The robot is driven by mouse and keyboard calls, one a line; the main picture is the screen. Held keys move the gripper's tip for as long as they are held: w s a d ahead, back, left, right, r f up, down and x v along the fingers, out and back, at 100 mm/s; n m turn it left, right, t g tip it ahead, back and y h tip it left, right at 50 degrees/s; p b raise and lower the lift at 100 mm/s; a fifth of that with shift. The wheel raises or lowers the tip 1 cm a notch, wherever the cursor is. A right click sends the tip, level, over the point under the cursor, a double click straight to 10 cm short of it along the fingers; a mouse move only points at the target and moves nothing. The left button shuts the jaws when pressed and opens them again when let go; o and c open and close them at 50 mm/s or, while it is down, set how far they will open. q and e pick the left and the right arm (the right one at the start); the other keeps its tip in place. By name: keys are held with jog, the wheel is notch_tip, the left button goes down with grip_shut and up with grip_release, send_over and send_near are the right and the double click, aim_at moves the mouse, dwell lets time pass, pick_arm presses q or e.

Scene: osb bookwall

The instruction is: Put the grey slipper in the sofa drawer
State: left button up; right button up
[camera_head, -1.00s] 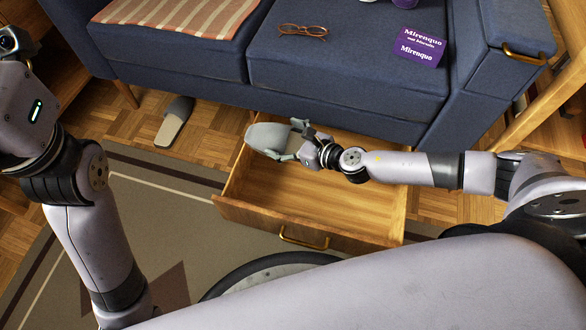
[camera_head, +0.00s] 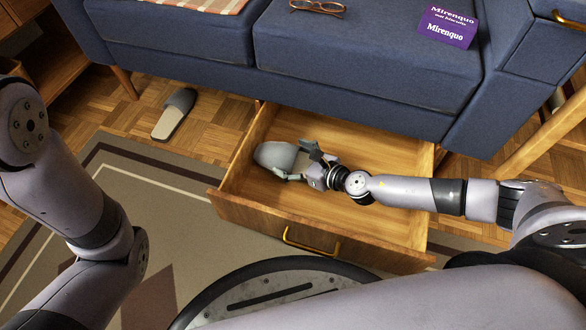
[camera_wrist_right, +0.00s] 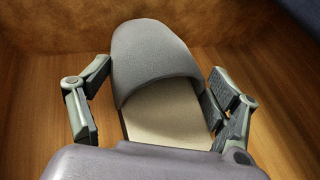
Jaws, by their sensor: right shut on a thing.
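A grey slipper (camera_head: 275,155) is in my right gripper (camera_head: 303,160), inside the open wooden sofa drawer (camera_head: 320,228), near its left side. In the right wrist view the slipper (camera_wrist_right: 155,55) has its closed toe pointing away from the gripper, with a beige insole. The fingers of the gripper (camera_wrist_right: 160,110) lie on either side of it. Whether the slipper touches the drawer floor is hard to tell. My left gripper is out of view; only my left arm shows at the left. A second grey slipper (camera_head: 174,114) lies on the parquet left of the drawer.
The blue sofa (camera_head: 340,80) stands behind the drawer. Glasses (camera_head: 317,7) and a purple box (camera_head: 447,26) lie on its seat. The drawer front has a brass handle (camera_head: 310,243). A rug (camera_head: 150,195) covers the floor at the left.

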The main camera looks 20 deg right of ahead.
aim_at(294, 167)
notch_tip(294, 167, down, 4)
jog(key=b, duration=0.3)
jog(key=shift+f, duration=0.1)
jog(key=o, duration=1.2)
jog(key=shift+c, duration=0.2)
jog(key=shift+s+d+r, duration=0.15)
jog(key=shift+s+r, duration=0.05)
jog(key=shift+r, duration=0.05)
jog(key=p+v, duration=0.3)
jog(key=v, duration=0.8)
jog(key=shift+s+d+r, duration=0.1)
jog(key=shift+s+r, duration=0.05)
